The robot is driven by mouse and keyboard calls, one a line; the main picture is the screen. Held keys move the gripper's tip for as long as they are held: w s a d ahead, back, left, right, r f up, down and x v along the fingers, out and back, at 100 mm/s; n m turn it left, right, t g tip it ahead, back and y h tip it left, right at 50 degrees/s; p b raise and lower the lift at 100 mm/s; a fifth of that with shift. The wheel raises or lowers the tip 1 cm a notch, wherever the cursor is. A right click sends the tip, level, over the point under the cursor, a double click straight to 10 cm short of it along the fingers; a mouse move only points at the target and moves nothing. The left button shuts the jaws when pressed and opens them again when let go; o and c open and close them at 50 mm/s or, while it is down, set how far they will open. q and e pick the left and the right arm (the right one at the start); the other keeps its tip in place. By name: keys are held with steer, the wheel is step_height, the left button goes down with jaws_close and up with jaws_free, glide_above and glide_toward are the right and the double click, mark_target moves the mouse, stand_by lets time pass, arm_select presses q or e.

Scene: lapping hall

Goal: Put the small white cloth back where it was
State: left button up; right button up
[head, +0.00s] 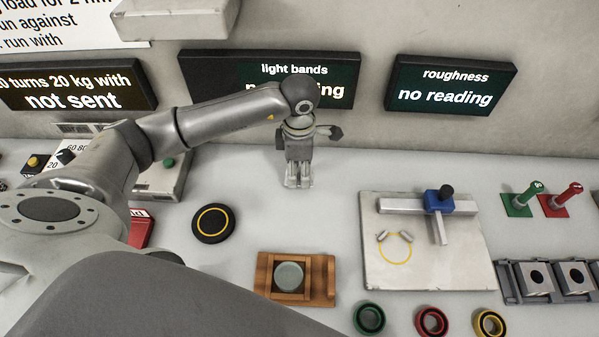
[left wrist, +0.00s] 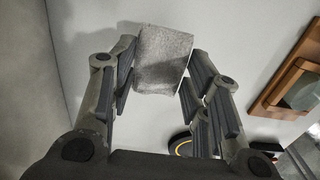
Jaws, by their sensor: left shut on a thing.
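My left gripper (head: 298,182) reaches in from the left and points down over the grey bench, near the back wall below the middle screen. It is shut on the small white cloth, a pale grey-white block-like piece (left wrist: 163,58) between the fingertips (left wrist: 160,72) in the left wrist view. In the head view the cloth is mostly hidden by the fingers. Whether it touches the bench I cannot tell. My right gripper is out of view.
A wooden tray (head: 264,272) with a round grey-green disc (head: 289,276) stands in front of the gripper. A black puck with a yellow ring (head: 213,223) lies to the left. A pale plate (head: 378,270) with a blue-clamped fixture (head: 438,200) stands right. Bench around the gripper is clear.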

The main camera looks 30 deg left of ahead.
mark_target(299, 169)
arm_select(q)
steer(key=shift+w+a+f, duration=0.1)
steer(key=shift+w+f, duration=0.05)
steer(key=shift+f, duration=0.1)
step_height(299, 169, down, 3)
steer(key=shift+w+a+r+p, duration=0.1)
steer(key=shift+w+p, duration=0.05)
steer(key=shift+p, duration=0.6)
steer(key=shift+f, duration=0.3)
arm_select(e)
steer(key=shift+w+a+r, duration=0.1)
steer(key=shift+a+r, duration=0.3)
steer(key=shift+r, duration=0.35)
arm_select(q)
steer(key=shift+f, duration=0.1)
steer(key=shift+f+b, duration=0.15)
steer(key=shift+b, duration=0.15)
steer(key=o, duration=0.9)
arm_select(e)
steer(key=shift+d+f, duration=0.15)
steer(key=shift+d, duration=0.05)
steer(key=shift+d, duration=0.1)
